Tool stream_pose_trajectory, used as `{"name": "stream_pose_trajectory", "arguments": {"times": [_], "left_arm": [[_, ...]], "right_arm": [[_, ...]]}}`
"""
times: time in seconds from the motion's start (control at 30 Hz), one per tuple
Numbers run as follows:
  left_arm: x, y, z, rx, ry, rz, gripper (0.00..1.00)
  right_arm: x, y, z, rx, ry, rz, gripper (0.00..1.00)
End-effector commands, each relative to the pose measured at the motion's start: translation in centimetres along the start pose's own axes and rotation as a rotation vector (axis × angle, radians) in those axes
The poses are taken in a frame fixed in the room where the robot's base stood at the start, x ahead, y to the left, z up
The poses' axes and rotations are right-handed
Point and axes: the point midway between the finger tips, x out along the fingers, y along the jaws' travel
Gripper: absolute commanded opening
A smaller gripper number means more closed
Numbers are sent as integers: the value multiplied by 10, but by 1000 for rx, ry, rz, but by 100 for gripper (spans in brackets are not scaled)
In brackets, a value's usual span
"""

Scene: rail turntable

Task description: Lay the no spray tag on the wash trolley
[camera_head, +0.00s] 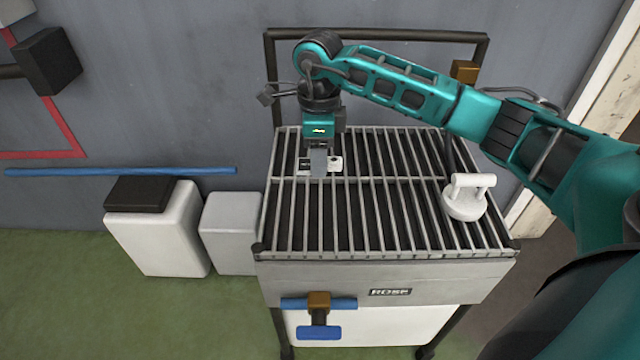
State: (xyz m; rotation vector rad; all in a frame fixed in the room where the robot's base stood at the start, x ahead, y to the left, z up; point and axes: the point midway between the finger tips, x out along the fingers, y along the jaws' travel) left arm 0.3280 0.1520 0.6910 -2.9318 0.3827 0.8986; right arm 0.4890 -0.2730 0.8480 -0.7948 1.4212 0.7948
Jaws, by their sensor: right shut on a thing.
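The wash trolley (388,283) is a grey cart with a slatted metal top, a dark frame and a "ROSE" label on its front. My right gripper (319,163) points down over the far left part of the slats. It is shut on a small white tag with dark marks (335,164), which shows on both sides of the fingers. The fingers hide the tag's middle. The tag is at or just above the slats; I cannot tell whether it touches them. My left gripper is not in view.
A white round piece with a handle (465,198) stands on the slats at the right. The trolley's dark back rail (400,35) rises behind my arm. White containers (158,240) stand left of the trolley. The middle and front slats are clear.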

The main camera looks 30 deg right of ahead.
Motion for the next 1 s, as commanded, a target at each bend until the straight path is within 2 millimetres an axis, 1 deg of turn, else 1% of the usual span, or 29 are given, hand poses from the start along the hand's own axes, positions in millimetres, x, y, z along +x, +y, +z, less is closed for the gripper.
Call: {"name": "stream_pose_trajectory", "arguments": {"times": [0.03, 0.1, 0.33, 0.5, 0.57, 0.63, 0.83, 0.97, 1.0], "left_arm": [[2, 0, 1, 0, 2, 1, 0], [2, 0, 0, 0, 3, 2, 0], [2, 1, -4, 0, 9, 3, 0], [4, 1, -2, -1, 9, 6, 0], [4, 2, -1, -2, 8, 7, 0], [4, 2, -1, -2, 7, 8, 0], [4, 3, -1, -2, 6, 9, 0], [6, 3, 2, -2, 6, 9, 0], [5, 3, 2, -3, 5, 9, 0]], "right_arm": [[12, 1, 0, 1, 1, 3, 15], [22, 0, 0, 0, 0, 1, 15], [38, 0, 0, -1, 0, 0, 15], [64, 0, 0, 0, 0, 2, 15], [71, 0, 0, 0, 0, 2, 15], [74, 0, 0, -1, -1, -1, 15], [73, 0, 0, -2, -1, -1, 15], [77, 0, 0, -1, 0, -1, 15], [76, 0, 0, -1, -1, -1, 47]]}}
